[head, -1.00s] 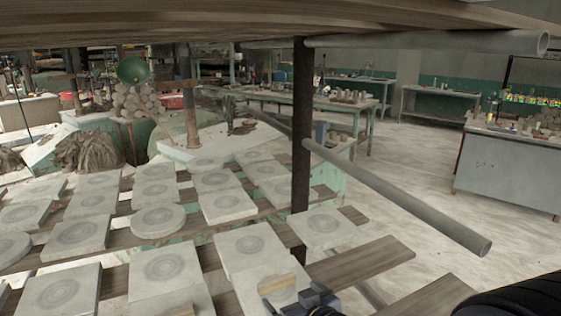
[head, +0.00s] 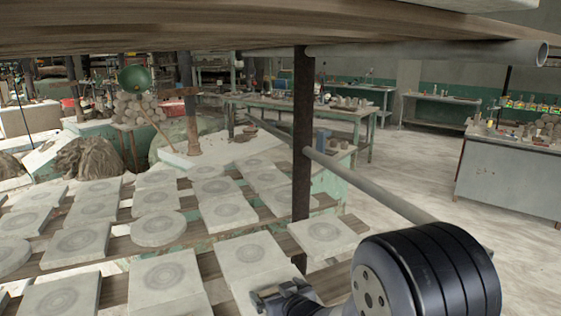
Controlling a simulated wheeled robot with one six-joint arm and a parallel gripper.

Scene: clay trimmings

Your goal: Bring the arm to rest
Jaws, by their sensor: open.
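My arm (head: 425,275) reaches in from the lower right in the head view, its large black joint close to the camera. My gripper (head: 266,298) is small and partly hidden at the bottom edge. It is open, over or in front of a pale square slab (head: 250,258) on the plank rack. I see nothing clearly held in it. The exact gap between gripper and slab cannot be told.
Rows of square and round slabs (head: 158,229) lie on planks. A dark post (head: 302,140) and grey pipes (head: 370,185) stand close to my arm. A wooden shelf (head: 250,25) hangs overhead. Open floor (head: 430,160) lies to the right.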

